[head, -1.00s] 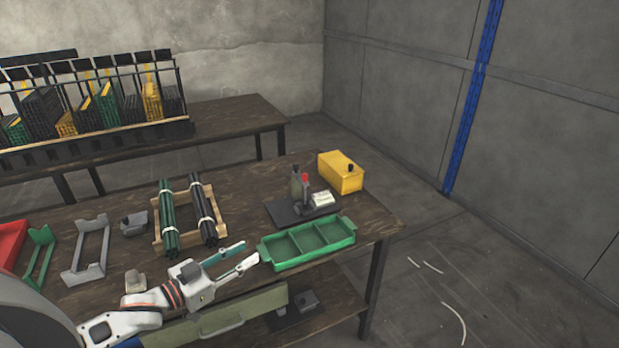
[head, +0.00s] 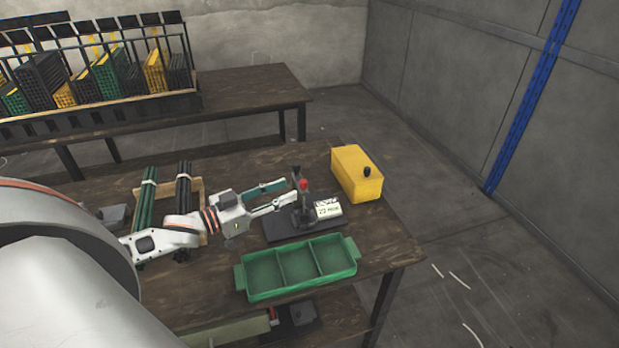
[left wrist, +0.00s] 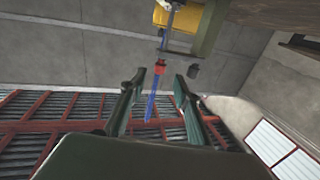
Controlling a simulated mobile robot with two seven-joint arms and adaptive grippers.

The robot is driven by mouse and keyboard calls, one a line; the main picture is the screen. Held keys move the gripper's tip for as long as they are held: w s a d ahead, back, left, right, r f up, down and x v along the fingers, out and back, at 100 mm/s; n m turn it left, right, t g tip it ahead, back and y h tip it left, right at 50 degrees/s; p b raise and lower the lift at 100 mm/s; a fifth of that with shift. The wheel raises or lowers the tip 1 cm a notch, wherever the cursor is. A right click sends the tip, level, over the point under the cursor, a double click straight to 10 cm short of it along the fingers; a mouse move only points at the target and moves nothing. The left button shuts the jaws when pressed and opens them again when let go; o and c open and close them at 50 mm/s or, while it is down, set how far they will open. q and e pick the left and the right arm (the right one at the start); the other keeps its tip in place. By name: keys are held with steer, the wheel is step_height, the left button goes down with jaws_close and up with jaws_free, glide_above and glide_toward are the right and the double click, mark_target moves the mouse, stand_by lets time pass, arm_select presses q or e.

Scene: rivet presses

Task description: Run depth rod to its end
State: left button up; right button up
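A small press stands on a dark base plate (head: 275,232) on the wooden table. It has a dark upright with a red knob (head: 304,184) and a white label block (head: 328,207) at its right. I cannot tell for sure which part is the depth rod. My left gripper (head: 289,191) is open, with its fingertips close to the press upright from the left. In the left wrist view the two fingers (left wrist: 160,84) are apart, and a red piece (left wrist: 160,68) shows beyond the gap between them. Contact cannot be told. My right gripper is out of view.
Bundled dark rods (head: 146,205) lie in a wooden rack at left. Bare table lies right of the tray.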

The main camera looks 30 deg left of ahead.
mark_target(304, 181)
arm_select(q)
steer(key=shift+x, duration=3.55)
jaws_close()
